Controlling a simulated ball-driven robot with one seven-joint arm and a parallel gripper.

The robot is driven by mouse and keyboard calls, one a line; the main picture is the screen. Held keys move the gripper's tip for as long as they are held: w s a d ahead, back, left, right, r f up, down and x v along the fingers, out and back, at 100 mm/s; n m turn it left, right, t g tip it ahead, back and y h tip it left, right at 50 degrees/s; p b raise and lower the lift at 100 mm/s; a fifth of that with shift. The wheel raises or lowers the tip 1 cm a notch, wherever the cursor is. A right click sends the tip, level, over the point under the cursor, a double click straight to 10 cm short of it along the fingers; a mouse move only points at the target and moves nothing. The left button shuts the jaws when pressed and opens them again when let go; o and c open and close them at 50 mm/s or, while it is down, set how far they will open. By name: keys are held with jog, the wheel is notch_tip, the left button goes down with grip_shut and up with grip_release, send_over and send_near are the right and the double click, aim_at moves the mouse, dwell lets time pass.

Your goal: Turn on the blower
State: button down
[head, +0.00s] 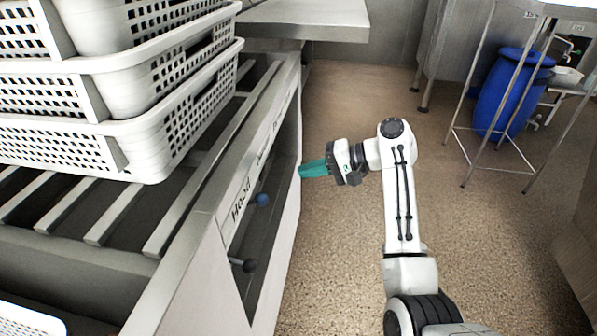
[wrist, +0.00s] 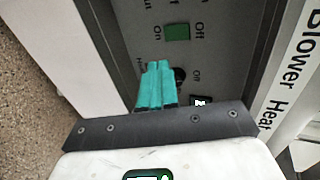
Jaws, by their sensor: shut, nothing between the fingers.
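My gripper (head: 302,171) has teal fingers that are shut and empty. In the head view it points left at the recessed front of the steel machine, with its tips at or near the recess edge. In the wrist view the closed fingertips (wrist: 158,64) are over the dark control panel (wrist: 143,32). A green square switch (wrist: 177,32) with On and Off marks sits above the tips. A round black knob (wrist: 180,74) is just right of them, partly hidden by the fingers. The Blower Heat label (wrist: 292,80) is on the frame at right. Contact cannot be told.
White perforated baskets (head: 150,125) are stacked on the machine's slatted top. A blue barrel (head: 513,92) stands at the back right. The floor right of my arm is clear.

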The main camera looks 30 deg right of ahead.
jog(key=r+b+x, duration=0.1)
jog(key=b+x, duration=0.4)
jog(key=x, duration=0.7)
jog(key=shift+a, duration=0.2)
jog(key=shift+w, duration=0.1)
jog(key=shift+w+a+y, duration=0.1)
jog(key=shift+a+y, duration=0.1)
jog(key=shift+y, duration=0.1)
jog(key=shift+p, duration=0.3)
jog(key=shift+r+p, duration=0.8)
jog(key=shift+p, duration=0.15)
